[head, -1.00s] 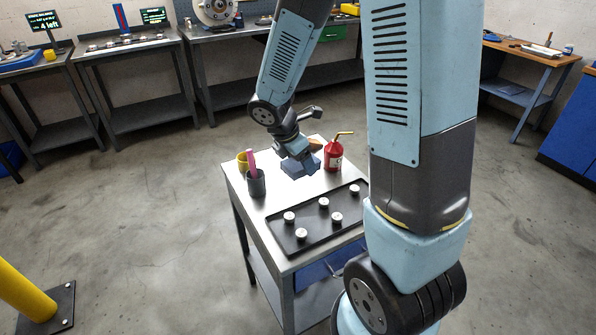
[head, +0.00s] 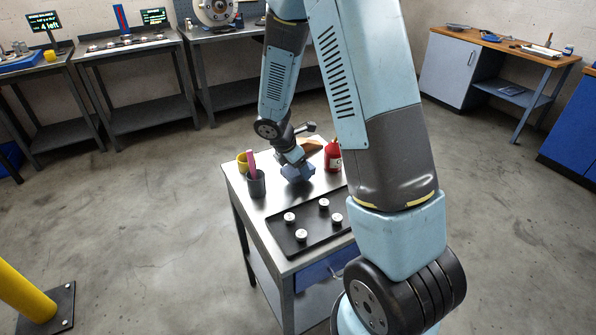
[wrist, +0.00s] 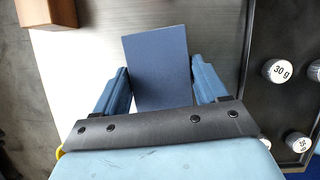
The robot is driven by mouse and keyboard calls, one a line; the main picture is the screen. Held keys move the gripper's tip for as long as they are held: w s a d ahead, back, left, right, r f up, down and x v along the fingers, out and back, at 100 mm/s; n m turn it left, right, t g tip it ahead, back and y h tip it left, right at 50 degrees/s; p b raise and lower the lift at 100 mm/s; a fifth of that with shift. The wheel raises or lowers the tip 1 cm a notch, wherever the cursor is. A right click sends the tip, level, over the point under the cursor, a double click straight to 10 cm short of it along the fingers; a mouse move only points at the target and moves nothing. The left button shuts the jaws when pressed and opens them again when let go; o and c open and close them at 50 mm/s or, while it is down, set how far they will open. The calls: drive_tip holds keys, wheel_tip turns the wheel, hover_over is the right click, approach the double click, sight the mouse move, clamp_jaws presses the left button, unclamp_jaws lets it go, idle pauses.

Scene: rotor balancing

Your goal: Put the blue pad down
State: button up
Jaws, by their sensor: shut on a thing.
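My gripper (head: 296,163) is shut on the blue pad (wrist: 158,60), a dark blue flat-faced block. In the wrist view the two blue fingers stand on either side of the pad. In the head view the pad (head: 298,174) is low over the bare metal top of the small cart (head: 284,196), behind the black tray. Whether its underside touches the cart top I cannot tell.
The black tray (head: 283,234) holds several silver weights (head: 302,236). A red can (head: 333,160) stands right. A brown block (wrist: 47,13) lies behind.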

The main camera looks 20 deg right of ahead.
drive_tip(key=shift+f, duration=0.8)
drive_tip(key=shift+f, duration=0.1)
drive_tip(key=o, duration=1.1)
drive_tip(key=v, duration=1.3)
drive_tip(key=s+d+r+m, duration=0.2)
drive_tip(key=s+r+m, duration=0.35)
drive_tip(key=r, duration=0.35)
drive_tip(key=s+d+r+m+t+y, duration=0.1)
drive_tip(key=s+r+m, duration=0.3)
drive_tip(key=s+m, duration=0.1)
drive_tip(key=s+d+r+m+t+y, duration=0.1)
drive_tip(key=s+r+m, duration=0.3)
drive_tip(key=s+m, duration=0.2)
drive_tip(key=s+d+r+m+t+y, duration=0.1)
drive_tip(key=s+r+m+t+y, duration=0.1)
drive_tip(key=s+r+m, duration=0.3)
drive_tip(key=shift+s, duration=1.45)
